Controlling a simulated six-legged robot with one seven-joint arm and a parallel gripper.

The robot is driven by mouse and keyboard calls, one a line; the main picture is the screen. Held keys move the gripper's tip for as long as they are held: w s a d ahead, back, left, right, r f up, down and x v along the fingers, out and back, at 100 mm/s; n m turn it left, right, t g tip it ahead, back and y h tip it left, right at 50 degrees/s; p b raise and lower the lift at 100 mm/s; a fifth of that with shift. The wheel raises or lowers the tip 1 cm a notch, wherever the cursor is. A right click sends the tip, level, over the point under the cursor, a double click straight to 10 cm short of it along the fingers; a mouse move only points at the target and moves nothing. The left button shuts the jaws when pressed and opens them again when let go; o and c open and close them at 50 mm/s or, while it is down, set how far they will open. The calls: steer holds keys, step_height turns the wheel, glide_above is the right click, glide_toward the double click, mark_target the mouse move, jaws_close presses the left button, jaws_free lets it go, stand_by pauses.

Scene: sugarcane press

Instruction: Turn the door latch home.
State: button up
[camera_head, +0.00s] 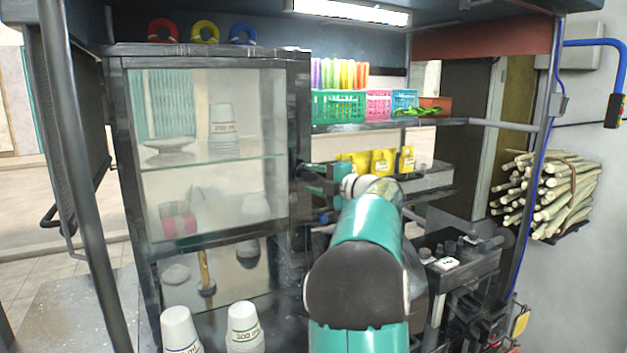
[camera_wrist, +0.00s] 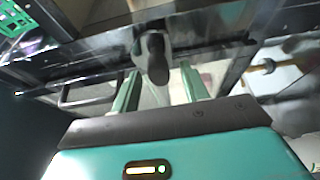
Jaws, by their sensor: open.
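The glass-fronted cabinet door (camera_head: 215,150) stands at left in the head view, with a dark frame, and looks closed. The latch (camera_wrist: 155,58) is a dark rounded handle on the door's frame in the wrist view. It points toward my gripper and lies between the tips of its two pale green fingers. My gripper (camera_wrist: 160,78) is open around the latch. A gap shows on either side, and I cannot tell whether a finger touches it. In the head view my gripper (camera_head: 312,174) is at the door's right frame, and the latch there is mostly hidden by it.
White cups (camera_head: 243,328) stand in front below the door. A shelf (camera_head: 440,123) with coloured baskets (camera_head: 338,106) is above my arm at right. Yellow packets (camera_head: 382,162) sit behind my wrist. Dark machinery (camera_head: 465,275) stands close to my arm's right. Cane stalks (camera_head: 550,195) are at far right.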

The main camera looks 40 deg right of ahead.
steer(key=s+d, duration=0.1)
steer(key=s, duration=1.2)
steer(key=shift+s, duration=0.2)
steer(key=shift+d, duration=0.1)
steer(key=w+a+r+m+t+h, duration=0.1)
steer(key=w+a+r+m+h, duration=0.55)
steer(key=m, duration=0.25)
steer(key=a+f+m+g+h, duration=0.35)
steer(key=a+m, duration=0.35)
steer(key=a, duration=0.3)
steer(key=s+a+f+m+g+y, duration=0.1)
steer(key=s+a+f+g+y, duration=0.1)
steer(key=s+a+f, duration=0.4)
steer(key=s+a+f+m+g+y, duration=0.1)
steer(key=s+a+f+g+y, duration=0.2)
steer(key=s+a+f, duration=0.4)
steer(key=s+a+f+m+g+y, duration=0.1)
steer(key=s+a+f+g+y, duration=0.2)
steer(key=a+f, duration=0.7)
steer(key=s+a+g, duration=0.2)
steer(key=s+a, duration=0.1)
steer(key=a, duration=0.5)
steer(key=shift+s+a+f, duration=0.15)
steer(key=shift+a+f, duration=0.05)
steer(key=shift+f, duration=0.15)
